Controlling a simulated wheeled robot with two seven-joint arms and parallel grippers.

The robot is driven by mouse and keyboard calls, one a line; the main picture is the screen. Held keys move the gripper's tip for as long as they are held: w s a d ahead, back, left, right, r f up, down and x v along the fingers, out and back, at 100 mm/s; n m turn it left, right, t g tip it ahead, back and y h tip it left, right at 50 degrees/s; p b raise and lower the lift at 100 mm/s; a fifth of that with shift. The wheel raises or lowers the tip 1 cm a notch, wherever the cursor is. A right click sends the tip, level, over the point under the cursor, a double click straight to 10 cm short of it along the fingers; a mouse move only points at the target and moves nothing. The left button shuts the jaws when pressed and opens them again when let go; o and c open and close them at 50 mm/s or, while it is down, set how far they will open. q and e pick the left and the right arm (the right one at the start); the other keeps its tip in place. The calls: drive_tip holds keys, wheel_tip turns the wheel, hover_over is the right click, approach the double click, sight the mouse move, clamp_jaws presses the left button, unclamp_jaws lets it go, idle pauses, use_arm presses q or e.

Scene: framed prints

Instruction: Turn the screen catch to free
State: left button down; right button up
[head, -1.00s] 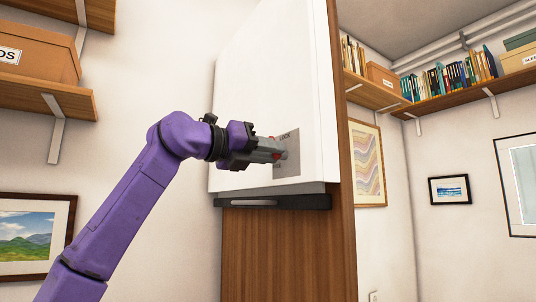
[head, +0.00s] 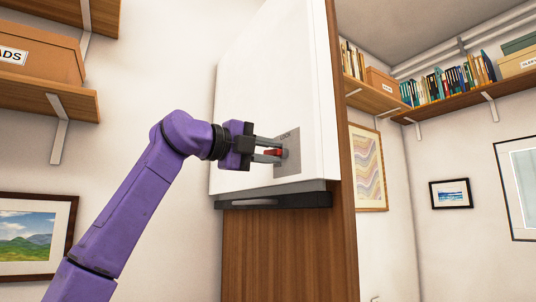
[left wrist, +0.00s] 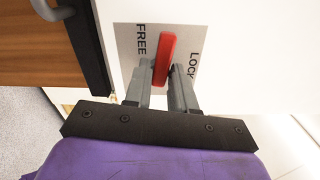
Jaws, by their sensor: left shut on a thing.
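The screen catch is a red handle (head: 273,153) on a grey plate (head: 290,172) fixed to a white panel (head: 270,90). In the left wrist view the plate (left wrist: 188,35) reads FREE on the left and LOCK on the right. The red handle (left wrist: 164,58) lies between the two words, slightly tilted. My left gripper (head: 276,151) is shut on the handle, one finger above it and one below in the head view. In the left wrist view the fingers (left wrist: 165,77) stand either side of the handle. My right gripper is not in view.
A dark ledge (head: 275,201) runs under the white panel, above a wooden panel (head: 275,250). A wooden shelf (head: 45,95) with a box is at the left, above a framed landscape (head: 30,238). Bookshelves (head: 465,92) and framed prints are at the right.

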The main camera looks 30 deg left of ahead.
use_arm(q)
drive_tip(key=shift+f+n, duration=0.1)
drive_tip(key=shift+n, duration=0.7)
drive_tip(key=c, duration=1.1)
unclamp_jaws()
drive_tip(key=shift+w+d, duration=0.1)
drive_tip(key=shift+w, duration=0.05)
drive_tip(key=shift+s+a+b, duration=0.2)
drive_tip(key=shift+s+b, duration=0.15)
drive_tip(key=b+v, duration=0.2)
drive_tip(key=v, duration=0.7)
drive_tip(key=shift+s+a, duration=0.15)
drive_tip(key=shift+s, duration=0.2)
